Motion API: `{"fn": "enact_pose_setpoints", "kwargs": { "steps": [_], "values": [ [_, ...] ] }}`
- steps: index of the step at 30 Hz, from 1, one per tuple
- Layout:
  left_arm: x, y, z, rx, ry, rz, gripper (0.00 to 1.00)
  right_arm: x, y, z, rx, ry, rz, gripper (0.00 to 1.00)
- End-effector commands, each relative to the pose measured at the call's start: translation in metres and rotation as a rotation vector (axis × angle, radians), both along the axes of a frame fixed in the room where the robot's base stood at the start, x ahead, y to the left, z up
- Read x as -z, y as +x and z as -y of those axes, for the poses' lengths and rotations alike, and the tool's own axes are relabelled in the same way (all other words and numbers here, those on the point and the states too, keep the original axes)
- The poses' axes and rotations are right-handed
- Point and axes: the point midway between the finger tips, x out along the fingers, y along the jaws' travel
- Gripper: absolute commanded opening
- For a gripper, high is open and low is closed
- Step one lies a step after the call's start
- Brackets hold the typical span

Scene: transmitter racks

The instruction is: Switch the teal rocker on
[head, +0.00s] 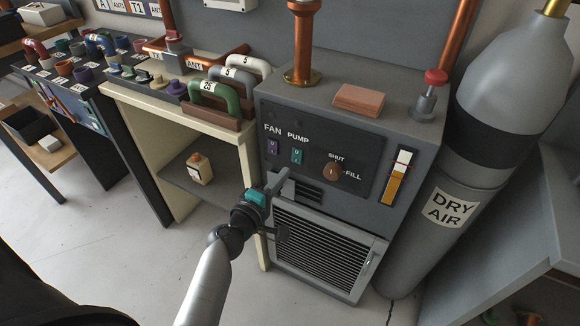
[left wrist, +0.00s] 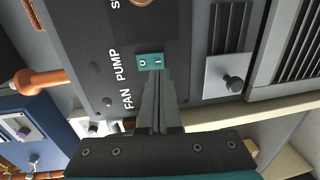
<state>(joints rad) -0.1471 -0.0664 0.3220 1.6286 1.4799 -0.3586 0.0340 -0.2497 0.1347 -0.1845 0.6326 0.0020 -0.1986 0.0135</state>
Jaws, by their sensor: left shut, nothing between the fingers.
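The teal rocker (head: 297,156) sits under the PUMP label on the dark panel of the grey cabinet. It also shows in the left wrist view (left wrist: 150,61), with its O and I marks visible. My left gripper (head: 287,173) is shut and empty, its fingertips (left wrist: 155,74) at or very near the rocker's lower edge in the wrist view. I cannot tell whether they touch it. Which side of the rocker is pressed in is too small to tell. My right gripper is not in view.
A purple rocker (head: 272,147) under FAN is left of the teal one, and a round SHUT/FILL knob (head: 332,172) is right. A louvred grille (head: 325,255) lies below. A grey DRY AIR cylinder (head: 455,205) stands at right. Open floor lies at front left.

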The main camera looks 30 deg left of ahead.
Motion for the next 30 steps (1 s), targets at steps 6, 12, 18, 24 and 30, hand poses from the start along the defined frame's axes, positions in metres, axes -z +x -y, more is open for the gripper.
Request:
{"fn": "enact_pose_setpoints", "kwargs": {
  "steps": [6, 12, 18, 24, 30],
  "values": [
    [0.003, 0.029, 0.001, 0.001, 0.0, 0.002, 0.0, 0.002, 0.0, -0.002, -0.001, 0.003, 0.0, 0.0],
    [0.005, 0.041, 0.001, 0.001, 0.0, 0.0, 0.0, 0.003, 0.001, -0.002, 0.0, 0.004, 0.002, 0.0],
    [0.005, 0.043, 0.002, 0.0, 0.0, 0.0, 0.0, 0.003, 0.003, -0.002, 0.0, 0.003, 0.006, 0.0],
    [0.005, 0.043, 0.001, 0.0, 0.0, 0.0, 0.0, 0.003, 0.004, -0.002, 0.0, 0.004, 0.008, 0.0],
    [0.008, 0.044, 0.001, 0.0, 0.001, 0.011, 0.0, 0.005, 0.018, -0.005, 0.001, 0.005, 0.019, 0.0]
  ]
}}
